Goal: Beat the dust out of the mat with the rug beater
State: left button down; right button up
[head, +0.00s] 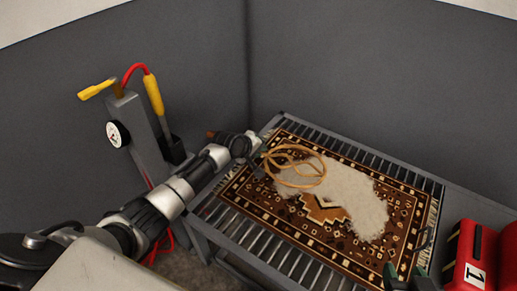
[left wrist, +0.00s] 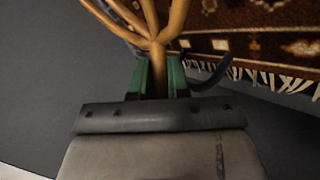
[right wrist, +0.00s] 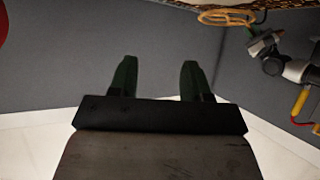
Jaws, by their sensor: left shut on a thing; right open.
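A brown patterned mat (head: 262,198) with fringed ends lies on a slatted metal rack. A pale grey patch of dust (head: 355,196) covers much of its middle. The rug beater (head: 296,171), with looped cane-coloured rods, is over the mat's left part; I cannot tell whether it touches. My left gripper (head: 254,143) is shut on the beater near where its rods meet, as the left wrist view shows (left wrist: 158,80). My right gripper (right wrist: 154,75) is open and empty; its fingertips also show at the rack's lower right in the head view (head: 407,275).
The slatted rack (head: 230,225) stands near grey walls (head: 370,80). A grey post (head: 140,135) with a gauge (head: 117,134) and a yellow-handled sprayer (head: 153,95) on a red hose stands at left. A red container (head: 480,255) marked 1 sits at lower right.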

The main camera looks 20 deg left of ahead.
aim_at(259, 164)
pick_arm(q)
jog(key=shift+r, duration=0.1)
pick_arm(e)
jog(key=shift+s+d+f+g, duration=0.1)
jog(key=shift+s+f+g, duration=0.1)
jog(key=shift+f+g, duration=0.1)
pick_arm(q)
notch_tip(259, 164, down, 4)
jog(key=b, duration=0.3)
pick_arm(e)
jog(key=w+a+r+t+y, duration=0.2)
jog(key=w+r+t, duration=0.1)
jog(key=r+t, duration=0.45)
pick_arm(q)
jog(key=shift+r+p, duration=0.3)
jog(key=shift+p, duration=0.15)
jog(key=shift+r+p, duration=0.85)
jog(key=shift+p, duration=0.1)
jog(key=shift+r+p, duration=0.8)
jog(key=shift+p, duration=0.15)
pick_arm(e)
jog(key=s+d+f+g+h, duration=0.3)
jog(key=s+f+g, duration=0.5)
jog(key=f+g, duration=0.3)
jog(key=shift+s+d+g, duration=0.25)
jog(key=shift+d+g, duration=0.3)
jog(key=shift+g, duration=0.1)
